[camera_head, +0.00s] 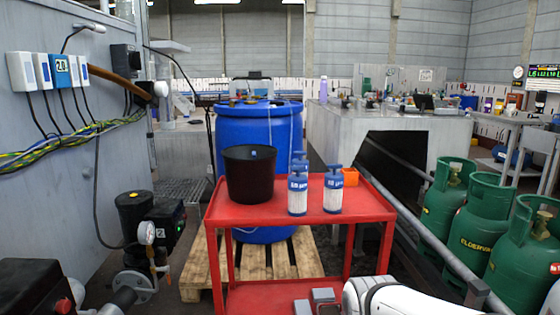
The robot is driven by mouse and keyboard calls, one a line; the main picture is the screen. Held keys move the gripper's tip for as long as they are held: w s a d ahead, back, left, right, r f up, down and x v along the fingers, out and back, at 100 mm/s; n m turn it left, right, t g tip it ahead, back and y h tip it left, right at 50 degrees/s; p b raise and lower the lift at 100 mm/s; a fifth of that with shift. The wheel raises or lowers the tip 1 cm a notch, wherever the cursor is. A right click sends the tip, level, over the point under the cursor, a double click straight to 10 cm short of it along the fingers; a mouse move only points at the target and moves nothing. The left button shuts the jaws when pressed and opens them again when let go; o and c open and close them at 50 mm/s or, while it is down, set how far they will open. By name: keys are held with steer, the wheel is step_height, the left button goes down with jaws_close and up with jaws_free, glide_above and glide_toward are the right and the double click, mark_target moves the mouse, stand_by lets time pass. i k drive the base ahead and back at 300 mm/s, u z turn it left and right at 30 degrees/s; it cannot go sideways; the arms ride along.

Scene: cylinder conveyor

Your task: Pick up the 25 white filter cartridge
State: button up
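Two white filter cartridges with blue caps and blue label bands stand upright side by side on the red cart, the left one (298,194) and the right one (333,192). A third cartridge (300,158) stands behind the left one and is mostly hidden by it. The labels are small; the front two seem to read 10, and I cannot make out a 25 on any of them. My white arm comes in at the bottom right. My gripper (318,302) seems to be the grey parts at the bottom edge, in front of and below the cartridges and apart from them.
A black bucket (250,178) stands left of the cartridges, with something blue inside. A small orange box (350,177) is behind the right cartridge. The cart top (372,207) is clear at right. Green gas cylinders (484,222) and a rail (425,232) stand to the right.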

mark_target(300, 161)
steer(key=z, duration=0.1)
steer(key=k, duration=1)
steer(key=u, duration=0.6)
steer(key=i, duration=2)
steer(key=z, duration=0.85)
steer(key=k, duration=0.9)
steer(key=z, duration=0.1)
steer(key=i, duration=0.65)
